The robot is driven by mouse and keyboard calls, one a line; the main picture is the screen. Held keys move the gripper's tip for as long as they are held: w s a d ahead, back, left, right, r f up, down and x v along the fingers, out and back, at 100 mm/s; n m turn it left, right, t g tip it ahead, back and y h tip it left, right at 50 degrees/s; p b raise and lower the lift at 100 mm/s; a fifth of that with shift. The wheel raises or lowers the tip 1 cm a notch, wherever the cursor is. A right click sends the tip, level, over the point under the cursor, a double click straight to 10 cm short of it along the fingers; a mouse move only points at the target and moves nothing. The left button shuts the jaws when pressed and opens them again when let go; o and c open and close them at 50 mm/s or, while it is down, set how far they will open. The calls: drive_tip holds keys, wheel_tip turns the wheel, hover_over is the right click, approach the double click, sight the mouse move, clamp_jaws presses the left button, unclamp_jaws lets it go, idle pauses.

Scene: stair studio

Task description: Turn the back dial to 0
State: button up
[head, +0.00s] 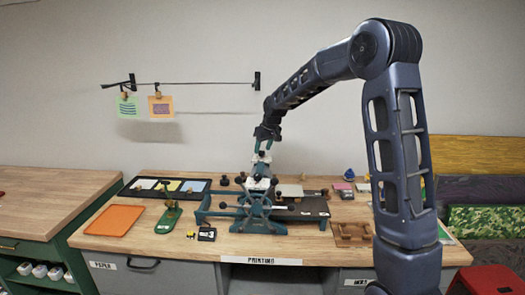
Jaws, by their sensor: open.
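A teal printing press (262,212) with a spoked hand wheel and black knobs stands at the middle of the wooden bench. White fittings and a black knob show at its top, close below my gripper. I cannot tell which of the small dark parts is the back dial, and no number is readable. My gripper (262,149) points down above the back of the press, open. I cannot tell whether it touches anything.
A black tray (133,187) with paper sheets, an orange mat (114,220) and a green tool (169,218) lie left of the press. A brown wooden rack (351,233) and small blocks lie right. A line with two clipped prints hangs on the wall.

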drive_tip(key=v, duration=0.9)
drive_tip(key=shift+d, duration=0.15)
drive_tip(key=s+d+r+m+h, duration=0.1)
drive_tip(key=s+d+r+m, duration=0.1)
drive_tip(key=s+d, duration=0.75)
drive_tip(key=s+d+r+m+h, duration=0.1)
drive_tip(key=s+d+r+m, duration=0.15)
drive_tip(key=s+d, duration=0.7)
drive_tip(key=s+d+f+m, duration=0.2)
drive_tip(key=s+d, duration=0.4)
drive_tip(key=s, duration=0.3)
drive_tip(key=s+d+f+m+t, duration=0.1)
drive_tip(key=s+d+f, duration=0.3)
drive_tip(key=s, duration=0.6)
drive_tip(key=d, duration=0.2)
drive_tip(key=shift+d+f+m+h, duration=0.15)
drive_tip(key=shift+d+m+h, duration=0.2)
drive_tip(key=shift+d+h, duration=0.05)
